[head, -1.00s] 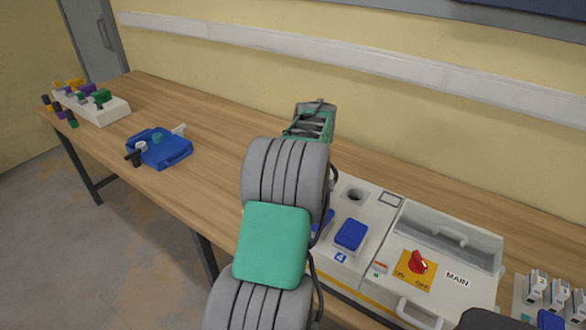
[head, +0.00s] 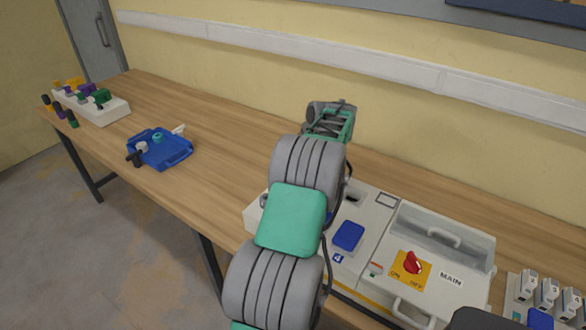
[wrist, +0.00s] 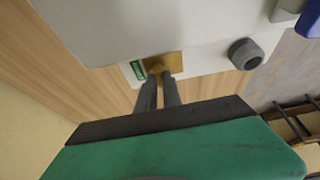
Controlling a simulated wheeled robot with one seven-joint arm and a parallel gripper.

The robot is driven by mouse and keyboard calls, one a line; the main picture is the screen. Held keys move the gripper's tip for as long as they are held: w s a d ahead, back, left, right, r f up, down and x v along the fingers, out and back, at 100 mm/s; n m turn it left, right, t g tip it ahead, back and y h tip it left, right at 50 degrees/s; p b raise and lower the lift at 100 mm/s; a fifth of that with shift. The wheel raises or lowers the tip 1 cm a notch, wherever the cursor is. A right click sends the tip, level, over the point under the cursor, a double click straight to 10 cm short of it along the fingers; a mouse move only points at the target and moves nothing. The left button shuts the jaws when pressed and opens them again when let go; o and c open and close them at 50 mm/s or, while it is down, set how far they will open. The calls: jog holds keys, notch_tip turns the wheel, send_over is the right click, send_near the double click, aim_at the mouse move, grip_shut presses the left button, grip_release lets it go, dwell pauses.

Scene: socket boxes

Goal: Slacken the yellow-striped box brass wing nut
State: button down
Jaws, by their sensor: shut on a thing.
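In the wrist view, my gripper (wrist: 162,82) is shut on the brass wing nut (wrist: 163,63), which sits at the edge of a pale box (wrist: 115,25). The dark fingers cover part of the nut, so its wing angle cannot be told. A small green label (wrist: 138,70) is beside it. In the head view, the box with a yellow stripe (head: 372,303) stands on the bench, partly behind my arm. My gripper and the nut are hidden there.
A grey round fitting (wrist: 245,54) juts from the same box face. Beside the striped box is a box marked MAIN with a red switch (head: 412,262). A blue case (head: 162,150) and a white rack (head: 98,107) stand left. The bench between is clear.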

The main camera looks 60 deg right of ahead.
jog(key=shift+s, duration=0.1)
jog(key=c, duration=1.5)
grip_release()
jog(key=v, duration=0.7)
jog(key=shift+r, duration=0.35)
jog(key=shift+s, duration=0.15)
